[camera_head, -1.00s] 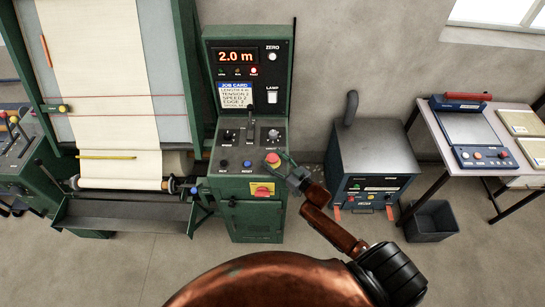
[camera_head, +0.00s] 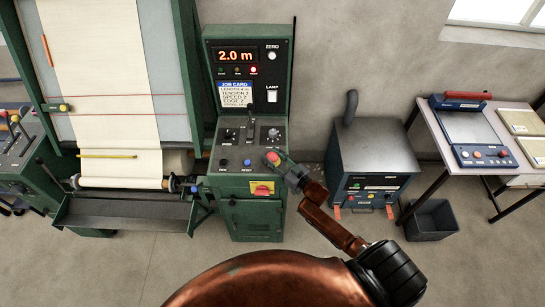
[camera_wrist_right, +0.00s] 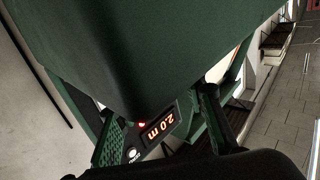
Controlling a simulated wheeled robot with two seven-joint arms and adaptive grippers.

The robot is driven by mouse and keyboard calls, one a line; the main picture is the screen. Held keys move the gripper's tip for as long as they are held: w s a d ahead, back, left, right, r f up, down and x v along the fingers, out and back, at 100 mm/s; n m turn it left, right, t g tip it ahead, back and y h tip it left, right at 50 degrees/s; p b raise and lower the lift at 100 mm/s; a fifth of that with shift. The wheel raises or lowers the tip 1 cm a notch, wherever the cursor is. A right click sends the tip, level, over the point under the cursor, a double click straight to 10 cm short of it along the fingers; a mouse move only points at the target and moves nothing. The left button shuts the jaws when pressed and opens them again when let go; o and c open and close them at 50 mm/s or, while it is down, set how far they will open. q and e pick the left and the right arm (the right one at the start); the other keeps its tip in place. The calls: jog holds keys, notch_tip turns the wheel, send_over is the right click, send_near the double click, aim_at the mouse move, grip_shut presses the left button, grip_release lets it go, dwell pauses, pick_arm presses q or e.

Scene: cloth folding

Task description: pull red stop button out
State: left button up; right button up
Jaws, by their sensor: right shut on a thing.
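The red stop button (camera_head: 273,158) sits at the right front edge of the green control console (camera_head: 260,185). The right wrist view shows the lit 2.0 m display (camera_wrist_right: 158,129) and a dark green surface close up; the button does not show there. My left gripper is not in view.
A red and yellow switch (camera_head: 262,188) is on the console front below the button. Levers and a dial (camera_head: 273,133) stand behind it. A cloth roll machine (camera_head: 115,95) is on the left. A dark cabinet (camera_head: 375,150) and a table (camera_head: 450,170) are on the right.

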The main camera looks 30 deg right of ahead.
grip_shut()
jog(key=shift+r, duration=0.1)
jog(key=shift+r+p, duration=0.6)
jog(key=shift+r, duration=0.1)
jog(key=shift+w, duration=0.1)
jog(key=o, duration=1.1)
grip_release()
jog(key=shift+f, duration=0.1)
